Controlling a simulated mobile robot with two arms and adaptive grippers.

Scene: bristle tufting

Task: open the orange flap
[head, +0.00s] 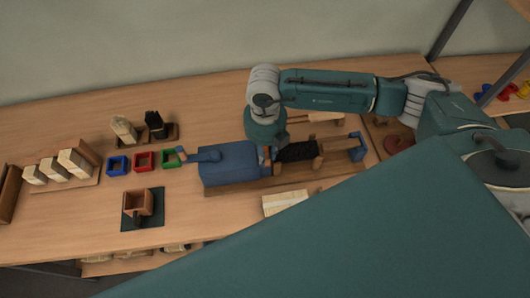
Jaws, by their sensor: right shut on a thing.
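My right arm reaches in from the right, and its gripper (271,150) points down at the right end of a blue machine (229,163). The jaws are shut at a small orange-brown piece there, which looks like the orange flap (266,159). The flap is small and mostly hidden by the gripper, so its angle cannot be told. The blue machine sits on a long wooden base, with a blue handle at its left end. My left gripper is not in view.
Blue (118,166), red (145,161) and green (169,158) frames stand left of the machine. A brown box (138,202) stands on a dark mat. Wooden blocks (74,162) are at the far left. A pale block (285,201) lies in front of the machine. The front left table is clear.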

